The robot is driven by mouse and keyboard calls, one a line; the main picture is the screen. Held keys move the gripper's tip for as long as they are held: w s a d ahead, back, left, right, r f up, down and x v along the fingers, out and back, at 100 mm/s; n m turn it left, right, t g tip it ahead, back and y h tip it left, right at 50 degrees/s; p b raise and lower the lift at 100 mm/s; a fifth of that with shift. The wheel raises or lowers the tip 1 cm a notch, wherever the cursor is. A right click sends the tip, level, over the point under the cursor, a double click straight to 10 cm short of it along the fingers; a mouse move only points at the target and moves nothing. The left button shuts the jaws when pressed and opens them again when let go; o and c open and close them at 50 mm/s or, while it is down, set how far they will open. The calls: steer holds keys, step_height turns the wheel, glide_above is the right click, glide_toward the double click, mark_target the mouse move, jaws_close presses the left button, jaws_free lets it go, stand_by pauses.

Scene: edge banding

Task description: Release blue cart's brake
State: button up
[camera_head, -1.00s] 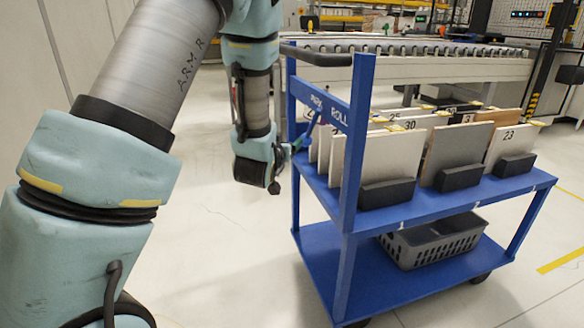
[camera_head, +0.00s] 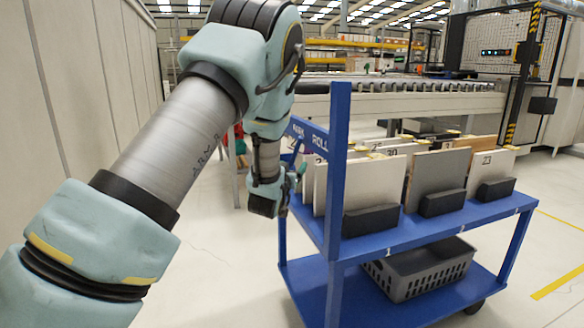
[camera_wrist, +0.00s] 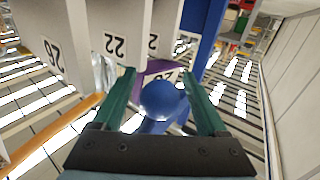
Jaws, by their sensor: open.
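The blue cart (camera_head: 337,200) stands right of my arm in the head view. Its end crossbar (camera_head: 310,134) carries the words PARK and ROLL. In the wrist view a round blue knob (camera_wrist: 160,98) on a blue stem lies between the two green fingers of my gripper (camera_wrist: 160,75). The fingers are apart, one on each side of the knob; I cannot tell whether either touches it. In the head view my gripper (camera_head: 296,178) is at the cart's near left end, mostly hidden behind my wrist. The lever is largely hidden there.
Numbered panels (camera_head: 438,180) stand upright in black holders on the cart's top shelf, close to my gripper. A grey basket (camera_head: 420,268) sits on the lower shelf. A roller conveyor (camera_head: 410,88) runs behind. A wall (camera_head: 85,90) is at left; floor between is clear.

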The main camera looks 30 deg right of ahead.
steer(key=shift+w+d, duration=0.25)
steer(key=shift+c, duration=0.2)
jaws_close()
stand_by(0.4)
stand_by(0.8)
